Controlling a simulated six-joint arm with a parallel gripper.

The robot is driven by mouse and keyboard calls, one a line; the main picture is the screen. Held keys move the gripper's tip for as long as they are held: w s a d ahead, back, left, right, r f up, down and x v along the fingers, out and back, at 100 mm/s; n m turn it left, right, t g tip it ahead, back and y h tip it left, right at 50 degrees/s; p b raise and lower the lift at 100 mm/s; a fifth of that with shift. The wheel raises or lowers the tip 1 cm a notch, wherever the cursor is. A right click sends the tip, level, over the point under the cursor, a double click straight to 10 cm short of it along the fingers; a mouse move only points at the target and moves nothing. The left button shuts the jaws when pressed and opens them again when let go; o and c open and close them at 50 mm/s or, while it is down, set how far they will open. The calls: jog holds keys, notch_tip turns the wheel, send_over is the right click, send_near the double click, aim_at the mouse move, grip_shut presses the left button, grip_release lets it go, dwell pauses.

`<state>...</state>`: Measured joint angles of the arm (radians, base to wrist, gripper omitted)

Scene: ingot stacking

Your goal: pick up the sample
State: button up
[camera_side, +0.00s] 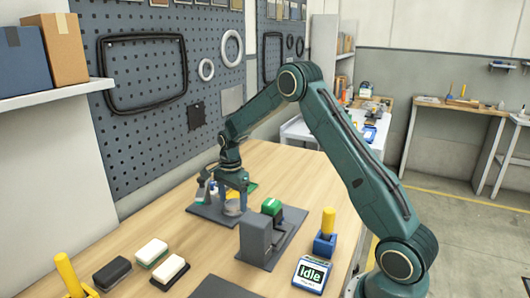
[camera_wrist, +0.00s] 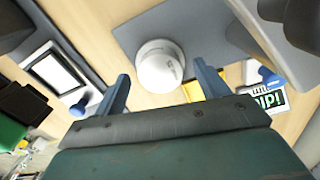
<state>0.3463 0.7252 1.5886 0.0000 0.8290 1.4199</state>
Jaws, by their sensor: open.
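The sample appears to be a whitish round piece (camera_wrist: 158,68) with faint dark marks; in the side view it is a pale short cylinder (camera_side: 233,208) on a dark grey flat plate (camera_side: 207,213). My gripper (camera_side: 233,193) is over it, pointing down. In the wrist view my gripper (camera_wrist: 161,76) is open, with one blue finger to either side of the round piece and gaps showing. I cannot tell how far down the fingers reach around it.
A small flask-like item (camera_side: 203,190) stands close left of my gripper. A grey block (camera_side: 255,241) and a green-topped piece (camera_side: 271,207) stand to the right. Black and white blocks (camera_side: 151,251) lie in front.

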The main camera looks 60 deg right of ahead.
aim_at(233, 203)
jog(key=shift+f, duration=0.15)
dwell(0.3)
jog(key=c, duration=1.2)
jog(key=shift+c, duration=0.2)
notch_tip(233, 203, up, 20)
